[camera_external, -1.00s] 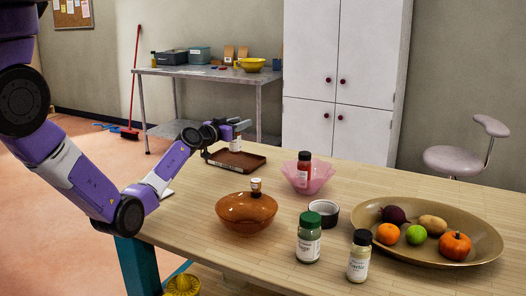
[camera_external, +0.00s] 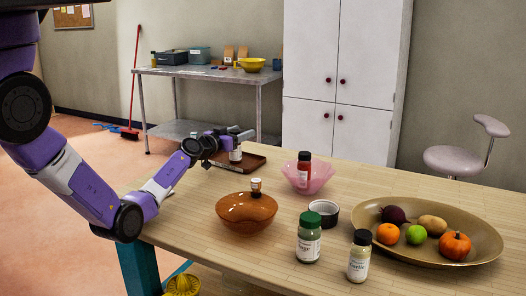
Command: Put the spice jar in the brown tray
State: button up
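A small spice jar with a white label (camera_external: 236,156) hangs upright below my gripper (camera_external: 239,138), which appears shut on its top. The brown tray (camera_external: 253,164) lies on the far left part of the wooden table. The jar is over the tray in the picture, with its base close to the tray floor. I cannot tell whether it touches. My wrist hides the left part of the tray.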

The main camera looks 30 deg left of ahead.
jog(key=shift+r, duration=0.15)
jog(key=s, duration=0.1)
jog(key=s+p, duration=0.1)
jog(key=s, duration=0.1)
jog(key=shift+a, duration=0.3)
notch_tip(320, 180, up, 6)
jog(key=p, duration=0.4)
jog(key=shift+r+p, duration=0.55)
jog(key=shift+p, duration=0.1)
